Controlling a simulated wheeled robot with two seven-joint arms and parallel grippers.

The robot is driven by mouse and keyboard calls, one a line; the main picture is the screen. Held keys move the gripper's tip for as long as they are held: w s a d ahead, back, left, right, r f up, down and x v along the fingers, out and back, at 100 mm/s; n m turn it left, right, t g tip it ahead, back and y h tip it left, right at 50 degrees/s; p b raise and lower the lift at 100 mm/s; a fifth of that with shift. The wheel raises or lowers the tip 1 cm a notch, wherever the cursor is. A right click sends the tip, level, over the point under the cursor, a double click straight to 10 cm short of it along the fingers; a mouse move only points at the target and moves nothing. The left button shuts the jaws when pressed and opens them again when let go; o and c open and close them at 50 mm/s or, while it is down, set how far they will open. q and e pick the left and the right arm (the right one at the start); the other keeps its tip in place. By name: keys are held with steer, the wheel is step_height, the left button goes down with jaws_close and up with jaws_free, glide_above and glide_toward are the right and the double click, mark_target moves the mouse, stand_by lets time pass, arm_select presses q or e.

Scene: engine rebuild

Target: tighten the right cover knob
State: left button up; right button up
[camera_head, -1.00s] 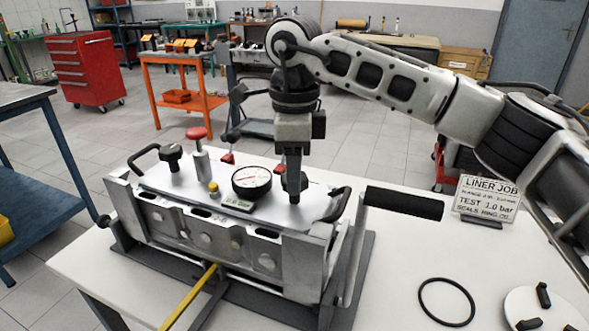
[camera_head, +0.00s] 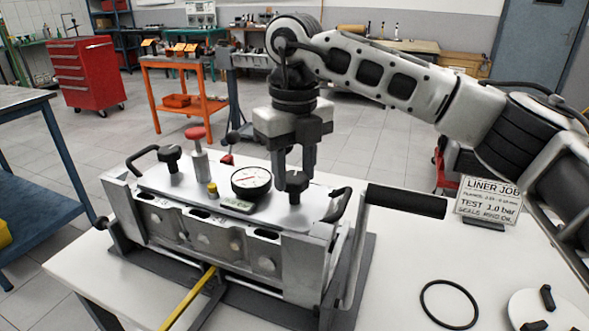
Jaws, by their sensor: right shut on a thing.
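The right cover knob (camera_head: 295,184) is black and stands upright on the right part of the silver cover plate (camera_head: 160,184). My right gripper (camera_head: 294,182) points straight down over it, with its fingers shut on the knob, one on each side. The fingers hide part of the knob. A matching black left knob (camera_head: 172,157) stands at the plate's left end. A round black dial gauge (camera_head: 251,181) sits just left of my fingers. The plate lies on a metal engine block (camera_head: 215,240). My left gripper is not in view.
A red-topped plunger (camera_head: 196,135) and a small yellow cap (camera_head: 212,189) stand left of the gauge. A black-gripped lever (camera_head: 405,200) rises at the block's right. A sign (camera_head: 488,200) and a black ring (camera_head: 449,304) are on the white table (camera_head: 400,270).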

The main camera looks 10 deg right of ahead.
mark_target(295, 177)
steer(key=shift+m, duration=1.2)
steer(key=o, duration=1)
step_height(295, 177, up, 16)
steer(key=shift+r+p, duration=0.1)
steer(key=shift+p, duration=0.75)
